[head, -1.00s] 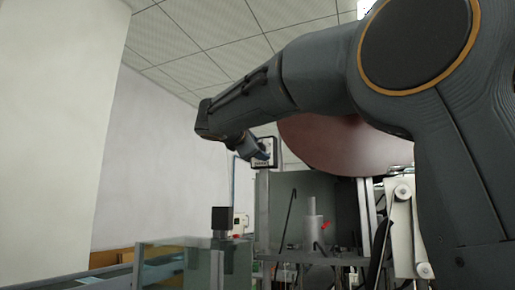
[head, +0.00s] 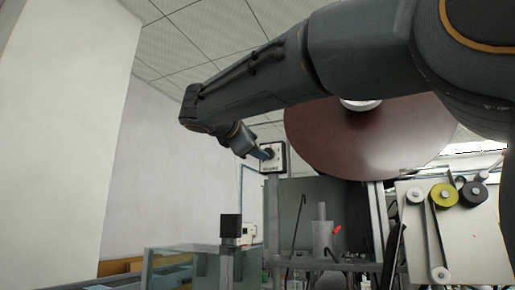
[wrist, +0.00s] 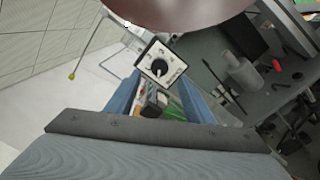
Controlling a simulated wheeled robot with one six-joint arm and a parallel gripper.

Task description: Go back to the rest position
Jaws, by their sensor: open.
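My gripper (head: 266,153) is at the end of my raised arm in the head view, in front of a small white box with a black dial (head: 273,158). In the wrist view my gripper (wrist: 157,88) shows two blue fingers spread apart with nothing held between them. The box with its black knob (wrist: 160,64) shows just beyond the fingertips; I cannot tell whether they touch it.
A large dark red disc (head: 365,135) hangs close to my forearm. A grey cylinder (head: 322,235) stands on the machine below. A panel with rollers and a yellow reel (head: 444,196) is at right. A glass-sided line (head: 180,262) runs lower left. The left wall side is open.

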